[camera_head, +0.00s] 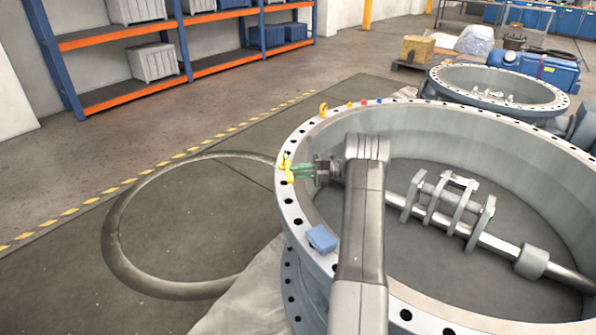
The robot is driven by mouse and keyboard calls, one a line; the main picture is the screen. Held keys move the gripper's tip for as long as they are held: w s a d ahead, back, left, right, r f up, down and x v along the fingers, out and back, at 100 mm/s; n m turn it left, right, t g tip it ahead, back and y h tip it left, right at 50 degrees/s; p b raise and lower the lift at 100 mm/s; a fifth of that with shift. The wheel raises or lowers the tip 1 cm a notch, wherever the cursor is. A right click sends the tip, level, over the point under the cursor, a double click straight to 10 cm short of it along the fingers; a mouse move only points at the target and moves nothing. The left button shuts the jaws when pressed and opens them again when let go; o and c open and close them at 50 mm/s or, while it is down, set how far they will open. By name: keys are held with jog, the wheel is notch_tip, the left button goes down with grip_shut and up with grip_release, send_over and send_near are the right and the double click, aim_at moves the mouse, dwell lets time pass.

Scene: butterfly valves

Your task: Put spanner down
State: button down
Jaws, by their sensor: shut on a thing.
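The spanner (286,165) is a small yellow piece at the left rim of the near butterfly valve's flange (291,207). My gripper (297,172), with green fingers, reaches over the rim from the right and is shut on the spanner. The spanner is at the flange's top face; I cannot tell whether it touches it. The fingers hide part of the spanner.
A blue block (321,239) lies on the flange nearer me. A yellow ring (323,109) and several small coloured pieces sit farther along the rim. A shaft with brackets (446,204) crosses the valve's inside. A second valve (499,89) stands behind.

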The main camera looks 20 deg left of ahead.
jog(key=shift+f, duration=0.2)
jog(key=c, duration=1.3)
grip_release()
jog(key=shift+r, duration=0.1)
jog(key=shift+r, duration=0.35)
jog(key=shift+w+d+r, duration=0.15)
jog(key=shift+d+r, duration=0.05)
jog(key=shift+d, duration=0.1)
jog(key=v, duration=1.1)
jog(key=shift+w+d, duration=0.1)
jog(key=shift+d, duration=0.05)
